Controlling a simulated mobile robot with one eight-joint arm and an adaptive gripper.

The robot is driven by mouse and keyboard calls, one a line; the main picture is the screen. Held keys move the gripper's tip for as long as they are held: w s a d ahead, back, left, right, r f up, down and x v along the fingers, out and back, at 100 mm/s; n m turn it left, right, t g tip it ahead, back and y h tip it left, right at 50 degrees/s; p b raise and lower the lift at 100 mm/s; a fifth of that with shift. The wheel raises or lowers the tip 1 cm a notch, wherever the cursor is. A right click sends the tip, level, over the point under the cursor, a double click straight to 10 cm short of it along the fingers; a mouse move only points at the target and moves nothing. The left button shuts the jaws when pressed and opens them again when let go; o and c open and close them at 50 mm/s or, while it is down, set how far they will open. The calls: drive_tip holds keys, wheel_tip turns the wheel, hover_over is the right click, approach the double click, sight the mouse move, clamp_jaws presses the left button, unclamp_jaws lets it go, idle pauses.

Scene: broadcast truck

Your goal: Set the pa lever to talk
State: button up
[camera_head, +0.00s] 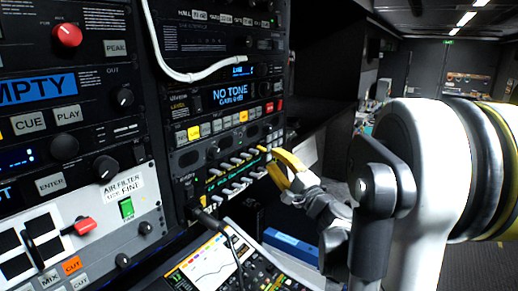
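My gripper (270,160) has yellow fingers and reaches in from the right to the rack's right side. Its fingers look apart, with a narrow gap and nothing visible between them. The tips are at the right end of a low rack unit with rows of small pale levers (232,176). I cannot tell whether they touch a lever. No PA or talk label is readable, so I cannot tell which lever is the PA one. A red-handled lever (82,226) sits on a white panel at the lower left, away from my gripper.
A white cable (185,75) hangs over the upper rack. A screen console (212,265) with a black cable lies below the levers. A blue-edged box (290,245) is under my gripper. An open aisle is behind at the right.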

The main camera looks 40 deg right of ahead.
sight(265, 150)
drive_tip(key=x, duration=0.5)
drive_tip(key=shift+w+p, duration=0.15)
drive_tip(key=shift+p, duration=0.2)
drive_tip(key=shift+a, duration=0.1)
clamp_jaws()
